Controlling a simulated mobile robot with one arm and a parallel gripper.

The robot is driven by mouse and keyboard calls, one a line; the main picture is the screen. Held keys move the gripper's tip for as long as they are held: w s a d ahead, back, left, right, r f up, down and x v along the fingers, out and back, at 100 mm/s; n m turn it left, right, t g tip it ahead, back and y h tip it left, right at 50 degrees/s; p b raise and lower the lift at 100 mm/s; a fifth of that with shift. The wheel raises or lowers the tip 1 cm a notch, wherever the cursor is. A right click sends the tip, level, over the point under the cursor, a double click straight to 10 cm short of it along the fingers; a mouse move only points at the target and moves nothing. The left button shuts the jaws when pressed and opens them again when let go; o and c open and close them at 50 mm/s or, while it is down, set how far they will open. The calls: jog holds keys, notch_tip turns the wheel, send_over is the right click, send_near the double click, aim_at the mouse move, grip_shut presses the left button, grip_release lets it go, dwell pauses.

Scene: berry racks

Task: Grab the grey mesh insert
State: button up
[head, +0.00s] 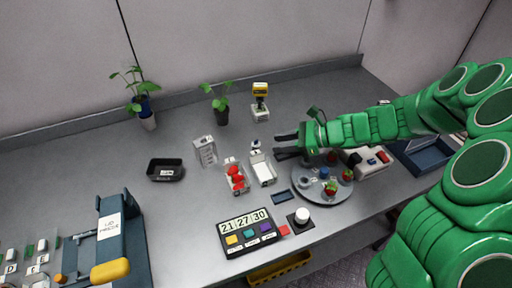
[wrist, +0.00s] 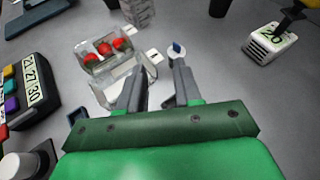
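An upright pale grey slotted piece (head: 206,151) stands behind the punnets; it looks most like the grey mesh insert, but I cannot be sure. It also shows at the top edge of the wrist view (wrist: 138,12), partly cut off. My gripper (head: 281,146) is open and empty above the table, to the right of that piece. In the wrist view my gripper (wrist: 158,88) has its two fingers well apart. A pale empty tray (head: 263,168) lies just below and left of the fingertips, and the left finger hides part of it in the wrist view.
A clear punnet of red berries (head: 236,176) stands left of the pale tray. A small white and blue piece (wrist: 175,49) sits beyond the fingertips. A round grey tray (head: 336,197) with berries, a timer (head: 247,232) and a black bin (head: 166,170) stand around.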

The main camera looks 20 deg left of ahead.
aim_at(260, 152)
jog(key=w+f+m, duration=0.1)
jog(key=w+f, duration=0.1)
jog(key=shift+w+a+f+m+t, duration=0.1)
jog(key=shift+a+f+m+t, duration=0.2)
jog(key=shift+m+t, duration=0.1)
jog(key=shift+r+x, duration=0.1)
jog(key=shift+x, duration=1.8)
jog(key=shift+r+x, duration=0.15)
jog(key=shift+x, duration=1.8)
jog(key=shift+a, duration=0.1)
grip_shut()
